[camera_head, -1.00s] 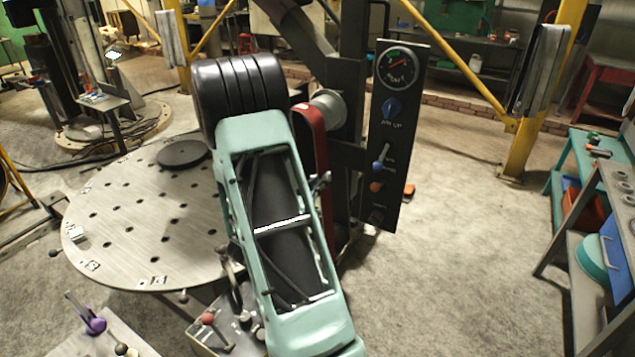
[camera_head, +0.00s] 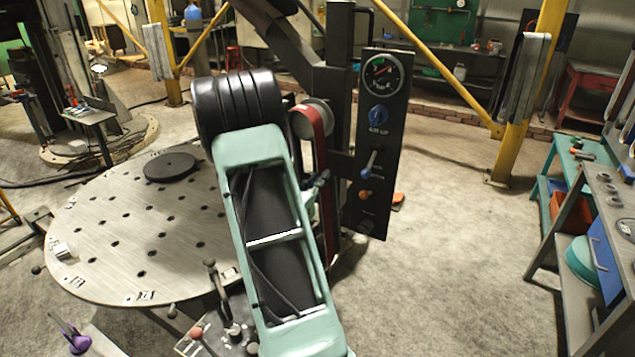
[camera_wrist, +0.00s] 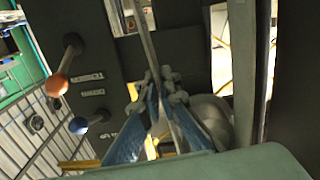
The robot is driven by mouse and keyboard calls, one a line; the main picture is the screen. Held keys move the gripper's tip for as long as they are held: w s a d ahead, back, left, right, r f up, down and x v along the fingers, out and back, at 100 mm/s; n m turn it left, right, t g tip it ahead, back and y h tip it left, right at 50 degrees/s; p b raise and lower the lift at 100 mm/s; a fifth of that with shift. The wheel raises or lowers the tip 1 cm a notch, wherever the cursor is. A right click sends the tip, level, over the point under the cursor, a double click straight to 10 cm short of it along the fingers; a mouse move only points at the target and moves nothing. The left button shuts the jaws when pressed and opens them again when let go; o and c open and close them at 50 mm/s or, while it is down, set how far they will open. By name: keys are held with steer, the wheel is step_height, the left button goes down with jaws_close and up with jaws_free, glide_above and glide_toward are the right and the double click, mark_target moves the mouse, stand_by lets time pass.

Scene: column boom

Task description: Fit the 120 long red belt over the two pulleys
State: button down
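The red belt (camera_head: 326,190) hangs as a long, narrow loop beside the dark column in the head view. Its top curves at the grey upper pulley (camera_head: 322,110); I cannot tell whether it is fully seated there. Its lower end and the lower pulley are hidden behind my green arm. In the wrist view, my gripper (camera_wrist: 166,84) has blue-padded fingers that come together at their tips around a thin strip, seen edge-on, that looks like the belt (camera_wrist: 146,38). A rounded silver part (camera_wrist: 212,112) shows just behind the fingers; I cannot tell whether it is a pulley.
A dark control panel (camera_head: 376,145) with a gauge, knob and levers stands right of the belt; its levers are close in the wrist view. The floor at right is clear up to a workbench.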

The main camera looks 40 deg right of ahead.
steer(key=shift+b+x, duration=0.4)
steer(key=shift+x, duration=1.2)
steer(key=shift+d+b, duration=0.15)
steer(key=shift+b, duration=0.15)
steer(key=c, duration=1.8)
jaws_free()
steer(key=shift+o, duration=0.2)
steer(key=b+v, duration=0.1)
steer(key=v, duration=0.6)
